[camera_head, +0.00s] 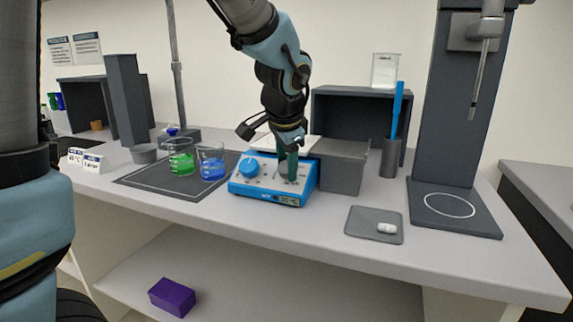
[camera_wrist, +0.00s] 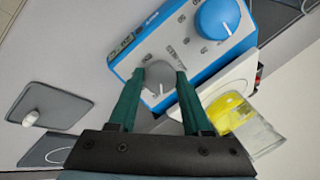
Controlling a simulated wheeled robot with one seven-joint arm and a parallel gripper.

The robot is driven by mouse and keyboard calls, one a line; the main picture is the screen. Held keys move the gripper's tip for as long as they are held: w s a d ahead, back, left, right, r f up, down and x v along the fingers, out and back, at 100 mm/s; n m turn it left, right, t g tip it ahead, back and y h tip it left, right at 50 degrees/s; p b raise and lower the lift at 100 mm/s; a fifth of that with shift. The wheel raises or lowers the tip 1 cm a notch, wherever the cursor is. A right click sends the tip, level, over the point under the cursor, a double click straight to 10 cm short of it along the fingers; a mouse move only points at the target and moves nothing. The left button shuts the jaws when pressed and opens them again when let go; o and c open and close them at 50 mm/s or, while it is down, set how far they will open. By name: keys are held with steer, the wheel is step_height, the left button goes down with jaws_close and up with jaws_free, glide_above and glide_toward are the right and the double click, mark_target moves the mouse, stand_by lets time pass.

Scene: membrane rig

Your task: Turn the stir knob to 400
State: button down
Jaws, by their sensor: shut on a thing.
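The blue stirrer unit (camera_head: 262,192) stands on the bench with a white top panel. It carries a blue knob (camera_head: 249,167) on the left and a grey knob on the right, mostly hidden by the fingers in the head view. In the wrist view the grey knob (camera_wrist: 159,80) sits between the green fingertips of my gripper (camera_wrist: 157,85), and the blue knob (camera_wrist: 217,18) is beyond it, clear of the fingers. My gripper (camera_head: 288,168) points down and is shut on the grey knob. The small printed dial numbers and display are too small to read.
A green-liquid beaker (camera_head: 181,160) and a blue-liquid beaker (camera_head: 211,163) stand on a dark mat left of the unit. A grey box (camera_head: 342,168) stands close on the right. A grey tray (camera_head: 374,225) with a white stir bar (camera_head: 387,228) lies further right.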

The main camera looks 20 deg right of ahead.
steer(key=m+t+b, duration=0.1)
steer(key=m, duration=0.4)
steer(key=shift+s, duration=0.1)
steer(key=m+t+h, duration=0.1)
steer(key=m, duration=0.4)
steer(key=shift+f+m+b, duration=0.1)
steer(key=shift+m+b, duration=0.2)
steer(key=shift+b, duration=0.1)
steer(key=shift+c, duration=1.7)
jaws_free()
steer(key=shift+s, duration=0.1)
steer(key=p+v, duration=0.2)
steer(key=v, duration=0.8)
steer(key=shift+s+a+r, duration=0.15)
steer(key=shift+s+r, duration=0.1)
steer(key=shift+r, duration=0.05)
